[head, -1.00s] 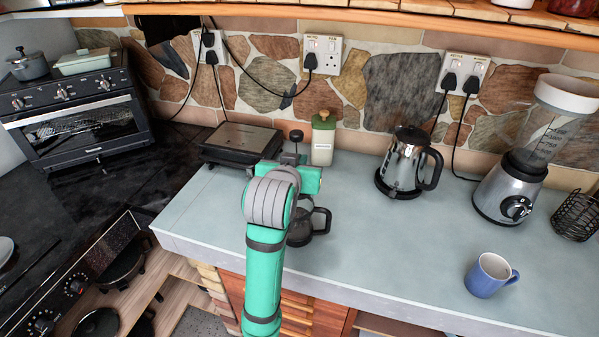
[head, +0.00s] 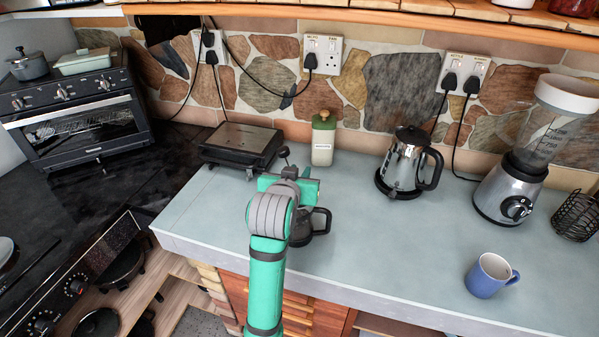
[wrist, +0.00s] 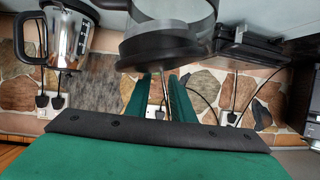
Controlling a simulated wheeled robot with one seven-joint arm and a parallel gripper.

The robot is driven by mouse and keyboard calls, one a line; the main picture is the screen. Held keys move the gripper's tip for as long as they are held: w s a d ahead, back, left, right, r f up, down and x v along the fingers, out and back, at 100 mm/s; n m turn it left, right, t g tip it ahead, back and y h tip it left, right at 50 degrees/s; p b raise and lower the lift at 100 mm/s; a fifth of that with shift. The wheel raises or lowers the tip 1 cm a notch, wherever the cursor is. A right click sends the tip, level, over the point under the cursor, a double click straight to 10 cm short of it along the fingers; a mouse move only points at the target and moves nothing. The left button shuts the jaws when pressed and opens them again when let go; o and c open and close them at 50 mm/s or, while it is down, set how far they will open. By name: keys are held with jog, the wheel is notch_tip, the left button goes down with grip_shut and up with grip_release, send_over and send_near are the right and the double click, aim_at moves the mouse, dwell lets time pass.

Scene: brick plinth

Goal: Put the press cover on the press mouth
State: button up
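The press (head: 302,226) is a glass jug with a black handle on the counter, partly hidden behind my arm in the head view. In the wrist view, which is upside down, its glass body (wrist: 172,12) fills the top middle. The press cover shows there as a dark disc (wrist: 160,52) with a thin rod, overlapping the press mouth; I cannot tell whether it is seated. My gripper (wrist: 161,85) has its two green fingers on either side of the rod and appears shut on it. The cover's dark knob (head: 284,152) sticks up above my gripper (head: 290,183), tilted left.
A steel kettle (head: 406,165) stands to the right, with a blender (head: 510,185) and a blue mug (head: 489,276) beyond. A bottle (head: 323,140) and a black grill (head: 240,147) stand behind. The counter between press and mug is clear.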

jog(key=shift+d, duration=0.1)
jog(key=v, duration=1.2)
dwell(0.4)
